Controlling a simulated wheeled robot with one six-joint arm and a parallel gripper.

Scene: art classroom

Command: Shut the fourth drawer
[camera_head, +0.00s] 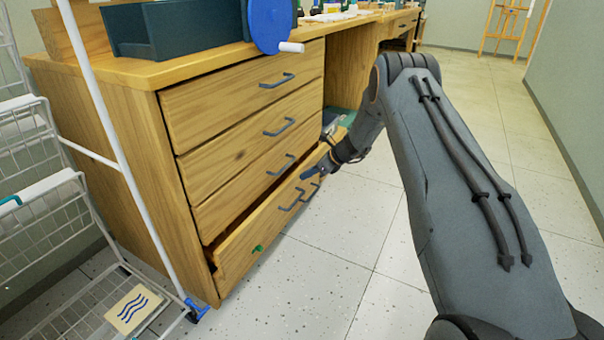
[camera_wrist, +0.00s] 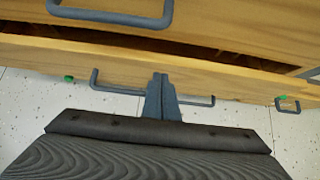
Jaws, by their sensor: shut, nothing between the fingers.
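The fourth drawer (camera_head: 233,262) is the lowest in the wooden cabinet and stands partly open, with a dark gap above its front. Its grey bar handle (camera_head: 290,201) also shows in the wrist view (camera_wrist: 115,88). My gripper (camera_head: 305,175) is shut and empty, at the right part of the drawer front near that handle. In the wrist view its closed fingers (camera_wrist: 160,80) overlap the handle and point at the drawer front. I cannot tell whether they touch it. The three drawers above, such as the third drawer (camera_head: 230,192), look closed.
A white wire rack (camera_head: 60,225) stands close to the cabinet's left side. The cabinet top (camera_head: 130,72) carries a dark box (camera_head: 175,30) and a blue disc (camera_head: 270,22). Small green marks (camera_head: 257,248) sit on the drawer front. The tiled floor (camera_head: 330,235) before the drawer is clear.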

